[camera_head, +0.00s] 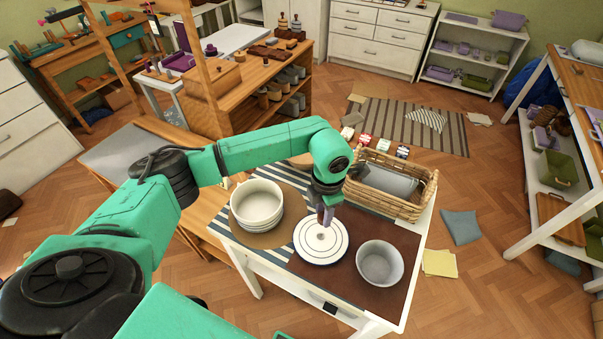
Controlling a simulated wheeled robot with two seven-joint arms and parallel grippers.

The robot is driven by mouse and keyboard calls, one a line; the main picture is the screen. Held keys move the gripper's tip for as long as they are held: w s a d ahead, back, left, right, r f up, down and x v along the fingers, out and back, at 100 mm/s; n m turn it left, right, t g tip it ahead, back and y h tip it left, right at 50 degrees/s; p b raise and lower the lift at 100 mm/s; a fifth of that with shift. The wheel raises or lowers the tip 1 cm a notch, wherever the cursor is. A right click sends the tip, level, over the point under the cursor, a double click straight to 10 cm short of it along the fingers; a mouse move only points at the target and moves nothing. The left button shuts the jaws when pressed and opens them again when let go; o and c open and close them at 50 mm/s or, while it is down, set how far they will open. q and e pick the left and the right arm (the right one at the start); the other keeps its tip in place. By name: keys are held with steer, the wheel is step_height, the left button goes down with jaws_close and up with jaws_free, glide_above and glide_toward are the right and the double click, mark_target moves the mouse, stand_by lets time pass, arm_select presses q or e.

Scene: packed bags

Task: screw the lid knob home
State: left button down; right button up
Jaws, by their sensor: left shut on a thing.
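A round white lid (310,251) with dark rings lies flat near the middle of the small white table (417,270). My left gripper (326,218) points down over the lid's middle. It is shut on the lid knob (322,233), a small pale piece mostly hidden by the fingers and the lid's shading. I cannot tell how tightly the knob sits against the lid. My right gripper is not in view.
A stack of white bowls (257,207) stands left of the lid on a round mat. A single pale bowl (380,265) stands to the right on a brown mat (345,283). A wicker basket (412,209) holding a grey thing stands close behind.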

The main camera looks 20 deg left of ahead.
mark_target(321, 234)
arm_select(q)
steer(key=shift+s+d, duration=0.2)
steer(key=shift+d, duration=0.2)
steer(key=shift+w+a+f, duration=0.1)
steer(key=shift+a+f, duration=0.15)
steer(key=shift+a, duration=0.25)
steer(key=shift+f+b, duration=0.1)
steer(key=shift+b, duration=0.4)
step_height(321, 234, down, 4)
steer(key=b, duration=0.3)
steer(key=shift+d+b, duration=0.15)
steer(key=shift+b, duration=0.15)
steer(key=shift+f+b, duration=0.45)
steer(key=shift+f, duration=0.05)
steer(key=shift+r, duration=0.1)
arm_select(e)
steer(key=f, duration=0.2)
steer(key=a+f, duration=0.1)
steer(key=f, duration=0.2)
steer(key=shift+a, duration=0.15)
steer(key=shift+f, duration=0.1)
